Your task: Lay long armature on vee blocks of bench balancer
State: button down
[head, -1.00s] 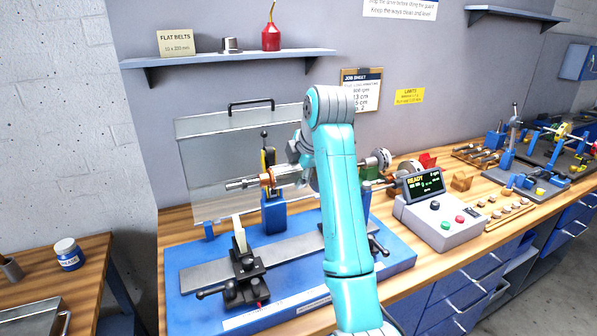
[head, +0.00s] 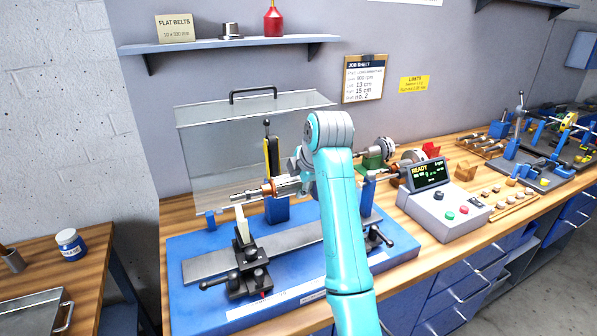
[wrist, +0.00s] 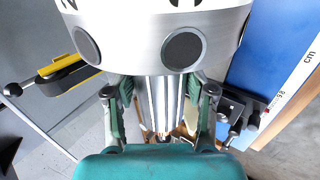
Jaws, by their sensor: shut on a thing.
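The long armature (head: 288,187) is held roughly level above the blue bench balancer (head: 205,292), with its copper commutator and bare shaft end toward the left. My gripper (wrist: 160,108) is shut around its ridged steel core, one finger on each side. In the head view my arm hides most of the gripper and the middle of the armature. The left support (head: 243,228), a pale upright on a black carriage, stands just below the left shaft; a small gap seems to show. The right blue support (head: 367,192) is partly behind my arm, so contact there cannot be told.
A clear guard (head: 205,155) with a black handle stands behind the balancer. A yellow-and-black upright (head: 271,155) rises close behind the armature. The control box (head: 440,205) reading READY is at right, with other rotors and small parts beyond. A shelf (head: 230,47) hangs above.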

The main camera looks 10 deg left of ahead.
jog(key=shift+f, duration=2.2)
jog(key=shift+f, duration=0.75)
jog(key=shift+c, duration=1.5)
grip_release()
jog(key=shift+f, duration=0.1)
jog(key=shift+s+f, duration=0.1)
jog(key=shift+f, duration=0.1)
jog(key=shift+c, duration=0.4)
jog(key=shift+r, duration=0.1)
jog(key=shift+r, duration=4.55)
